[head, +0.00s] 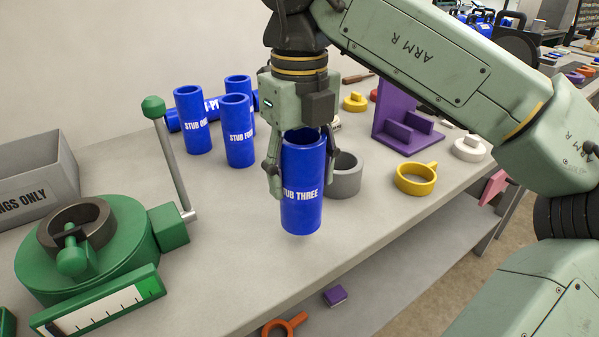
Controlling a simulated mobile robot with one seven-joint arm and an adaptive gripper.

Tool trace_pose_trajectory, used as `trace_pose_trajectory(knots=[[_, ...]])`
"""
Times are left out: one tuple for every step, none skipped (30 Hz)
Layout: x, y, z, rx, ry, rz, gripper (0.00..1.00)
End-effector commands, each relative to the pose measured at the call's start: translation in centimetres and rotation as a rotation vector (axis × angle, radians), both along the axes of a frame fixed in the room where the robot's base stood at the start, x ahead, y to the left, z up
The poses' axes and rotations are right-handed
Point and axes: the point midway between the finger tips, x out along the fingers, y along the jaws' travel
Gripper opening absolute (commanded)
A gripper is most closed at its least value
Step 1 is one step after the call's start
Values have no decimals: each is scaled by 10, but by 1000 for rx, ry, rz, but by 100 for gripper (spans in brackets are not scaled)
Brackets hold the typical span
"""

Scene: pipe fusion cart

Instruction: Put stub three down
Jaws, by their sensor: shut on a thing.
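Stub three (302,185) is a blue upright tube with its name in white, in the middle of the head view. My gripper (303,180) points down and is shut on it, with fingers on either side of the tube. The stub's lower end is over the grey bench top (220,260) near the front edge. I cannot tell for certain whether it touches the bench. The gripper body hides part of the stub's top rim.
Stub one (193,120), stub four (237,130) and another blue tube (238,90) stand behind left; one lies there too. A grey ring (345,177) stands close right, a yellow ring (415,179) further right. A green fixture (120,225) with a lever stands left. Bare bench lies between.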

Motion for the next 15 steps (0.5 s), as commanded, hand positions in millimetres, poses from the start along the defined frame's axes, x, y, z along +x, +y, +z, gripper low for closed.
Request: trace_pose_trajectory(knots=[[5, 1, 1, 2, 1, 1, 4], [7, 1, 1, 2, 0, 1, 4], [9, 1, 0, 1, 0, 2, 4], [10, 1, 0, 1, 0, 2, 4], [12, 1, 0, 1, 0, 1, 4], [15, 2, 0, 2, 0, 1, 4], [18, 2, 0, 2, 1, 0, 4], [21, 2, 0, 2, 1, 0, 4], [23, 2, -5, 1, 2, 1, 4], [22, 1, -11, 1, 3, 2, 4], [22, 2, -16, 1, 3, 3, 4], [22, 2, -23, 2, 3, 3, 4], [22, 1, -28, 1, 2, 2, 4], [22, 2, -31, 1, 2, 2, 4], [22, 2, -35, 2, 1, 2, 4]])
